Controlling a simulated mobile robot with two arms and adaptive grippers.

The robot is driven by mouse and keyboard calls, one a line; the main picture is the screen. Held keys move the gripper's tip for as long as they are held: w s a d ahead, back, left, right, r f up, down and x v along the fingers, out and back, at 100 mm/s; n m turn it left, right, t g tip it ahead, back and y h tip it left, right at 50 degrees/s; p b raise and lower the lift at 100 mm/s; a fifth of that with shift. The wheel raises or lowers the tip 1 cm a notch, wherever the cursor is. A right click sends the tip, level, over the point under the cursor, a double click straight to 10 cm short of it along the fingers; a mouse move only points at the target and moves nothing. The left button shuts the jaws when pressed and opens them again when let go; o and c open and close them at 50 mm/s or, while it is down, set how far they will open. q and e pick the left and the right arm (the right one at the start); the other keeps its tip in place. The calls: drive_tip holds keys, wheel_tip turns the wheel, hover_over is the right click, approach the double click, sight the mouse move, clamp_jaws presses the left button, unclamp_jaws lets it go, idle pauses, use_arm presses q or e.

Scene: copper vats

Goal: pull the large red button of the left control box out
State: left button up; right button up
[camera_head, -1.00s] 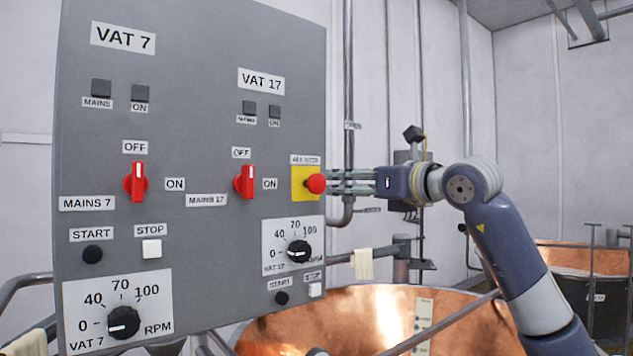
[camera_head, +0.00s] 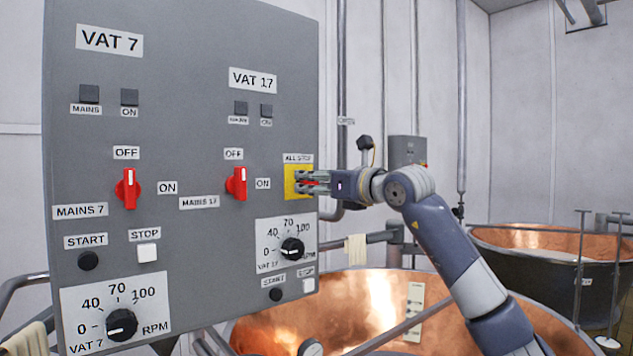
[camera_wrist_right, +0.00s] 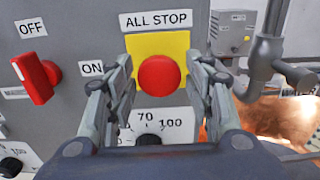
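The large red button (camera_wrist_right: 159,76) sits on a yellow plate under an "ALL STOP" label on the grey control box (camera_head: 200,120). In the head view the yellow plate (camera_head: 291,190) is at the box's right edge, and my right gripper (camera_head: 304,181) largely covers the button. In the right wrist view my right gripper (camera_wrist_right: 160,85) is open, one finger on each side of the button, with visible gaps between the fingers and the button there. My left gripper is not in view.
Red switches (camera_head: 126,188) (camera_head: 237,184), knobs and small buttons share the panel. Copper vats (camera_head: 350,310) stand below and to the right. A wall pipe (camera_head: 342,110) runs behind my right gripper. A second grey box (camera_head: 406,152) hangs on the wall.

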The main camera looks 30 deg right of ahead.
clamp_jaws()
drive_tip(key=shift+s+f+b, duration=0.15)
drive_tip(key=shift+s+b, duration=0.35)
drive_tip(key=shift+b, duration=0.1)
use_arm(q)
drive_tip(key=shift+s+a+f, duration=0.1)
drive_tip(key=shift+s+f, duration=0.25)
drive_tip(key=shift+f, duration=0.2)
use_arm(e)
drive_tip(key=shift+s, duration=0.15)
drive_tip(key=o, duration=0.6)
unclamp_jaws()
drive_tip(key=shift+s, duration=0.15)
drive_tip(key=shift+c, duration=0.2)
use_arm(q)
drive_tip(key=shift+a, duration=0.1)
use_arm(e)
drive_tip(key=shift+s+r, duration=0.1)
drive_tip(key=shift+r, duration=0.1)
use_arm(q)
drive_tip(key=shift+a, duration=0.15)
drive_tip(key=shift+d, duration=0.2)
use_arm(e)
drive_tip(key=s+d, duration=0.1)
drive_tip(key=s, duration=1.1)
